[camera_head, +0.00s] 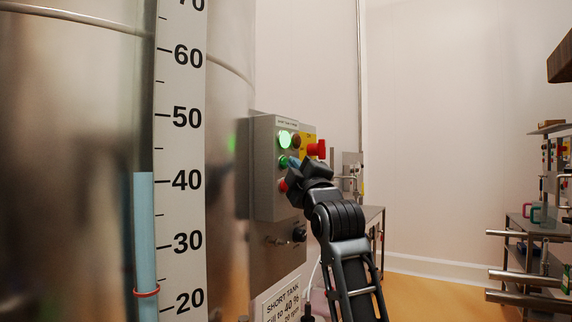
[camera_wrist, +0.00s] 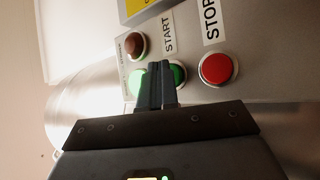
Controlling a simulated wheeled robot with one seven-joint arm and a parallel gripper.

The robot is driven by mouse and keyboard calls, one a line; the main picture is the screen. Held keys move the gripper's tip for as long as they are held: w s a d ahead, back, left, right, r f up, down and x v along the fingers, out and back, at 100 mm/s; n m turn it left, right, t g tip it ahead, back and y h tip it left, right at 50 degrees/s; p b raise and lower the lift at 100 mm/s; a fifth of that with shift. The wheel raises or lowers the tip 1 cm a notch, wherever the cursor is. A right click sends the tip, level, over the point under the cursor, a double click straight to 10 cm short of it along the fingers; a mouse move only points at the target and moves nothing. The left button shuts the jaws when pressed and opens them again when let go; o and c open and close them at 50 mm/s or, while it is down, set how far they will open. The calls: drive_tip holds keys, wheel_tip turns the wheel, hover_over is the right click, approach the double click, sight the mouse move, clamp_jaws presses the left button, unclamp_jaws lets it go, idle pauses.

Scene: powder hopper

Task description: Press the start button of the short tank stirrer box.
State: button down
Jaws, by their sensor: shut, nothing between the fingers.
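The short tank stirrer box (camera_head: 266,190) is a grey box on the wall of the large steel tank. Its green start button (camera_wrist: 180,75) sits by the START label in the wrist view, and it also shows in the head view (camera_head: 283,161). The red stop button (camera_wrist: 216,68) is to its right. A green lamp (camera_head: 285,140) glows brightly, with a dark reddish lamp (camera_wrist: 135,46) near it. My gripper (camera_wrist: 160,68) is shut and empty. Its fingertips overlap the left part of the start button in the wrist view. I cannot tell whether they touch it.
A red mushroom knob (camera_head: 317,149) on a yellow plate juts from the box's right side, close to my gripper. A black knob (camera_head: 299,234) is below. The scale (camera_head: 180,150) and blue level tube (camera_head: 146,230) stand at left. Shelves with steel bars (camera_head: 525,277) are at far right.

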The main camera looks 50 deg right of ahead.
idle(0.6)
drive_tip(key=shift+s, duration=0.7)
drive_tip(key=s, duration=0.5)
drive_tip(key=shift+d+p, duration=0.2)
drive_tip(key=shift+p, duration=0.1)
idle(0.7)
